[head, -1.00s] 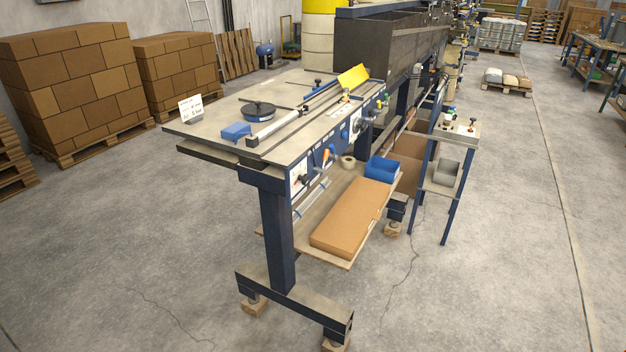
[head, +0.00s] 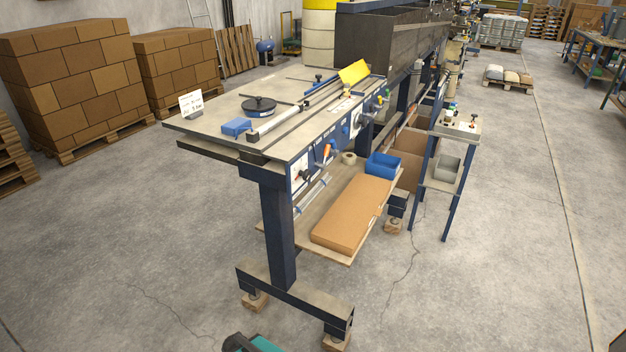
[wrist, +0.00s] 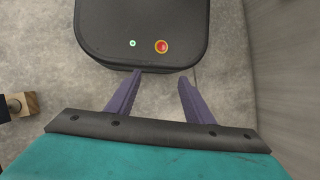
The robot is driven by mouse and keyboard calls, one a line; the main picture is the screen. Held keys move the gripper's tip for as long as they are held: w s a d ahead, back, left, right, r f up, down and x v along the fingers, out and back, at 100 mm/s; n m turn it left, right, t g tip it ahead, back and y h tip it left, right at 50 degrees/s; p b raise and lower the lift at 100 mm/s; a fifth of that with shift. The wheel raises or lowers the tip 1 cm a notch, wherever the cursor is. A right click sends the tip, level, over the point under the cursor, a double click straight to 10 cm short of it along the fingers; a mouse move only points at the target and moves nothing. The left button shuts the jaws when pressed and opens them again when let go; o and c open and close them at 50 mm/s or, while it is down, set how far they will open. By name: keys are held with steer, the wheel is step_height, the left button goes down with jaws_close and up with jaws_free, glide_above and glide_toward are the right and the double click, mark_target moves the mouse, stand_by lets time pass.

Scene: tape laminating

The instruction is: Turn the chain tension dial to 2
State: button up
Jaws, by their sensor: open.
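The laminating machine's table (head: 215,123) stands in the middle of the head view. Its blue front panel carries several controls. A white plate with a dark knob (head: 302,173) sits at the panel's near end, with an orange handle (head: 328,151) further along. The markings are too small to read, so I cannot tell which control is the chain tension dial or its setting. My gripper (wrist: 160,77) shows in the wrist view with two purple fingers apart and nothing between them. A teal part of my arm shows at the head view's bottom edge, well short of the panel.
A small stand (head: 455,129) is to the right. Stacked boxes (head: 70,85) are at back left. The floor in front is clear.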

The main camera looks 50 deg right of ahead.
steer(key=w+d+r+m+t+y+b, duration=0.1)
steer(key=w+d+r+t+y, duration=0.1)
steer(key=w+d+r, duration=0.3)
steer(key=w+d+r+t+y+b, duration=0.1)
steer(key=w+d+r+t+y, duration=0.15)
steer(key=w, duration=0.55)
steer(key=w+d+r+t+y+b, duration=0.1)
steer(key=w+d+r+t, duration=0.25)
steer(key=d+r, duration=0.35)
steer(key=w+d+r+t, duration=0.3)
steer(key=d+r+t, duration=0.1)
steer(key=d+r, duration=0.3)
steer(key=n+t+h+b, duration=0.3)
steer(key=n+t, duration=0.1)
steer(key=t, duration=0.6)
glide_toward(309, 176)
steer(key=v, duration=0.5)
steer(key=shift+s+a+f, duration=0.1)
steer(key=shift+s+f, duration=0.05)
steer(key=shift+f, duration=0.05)
steer(key=shift+p, duration=0.3)
steer(key=shift+r+p+x, duration=0.2)
steer(key=shift+p+x, duration=1.8)
steer(key=shift+x, duration=4.9)
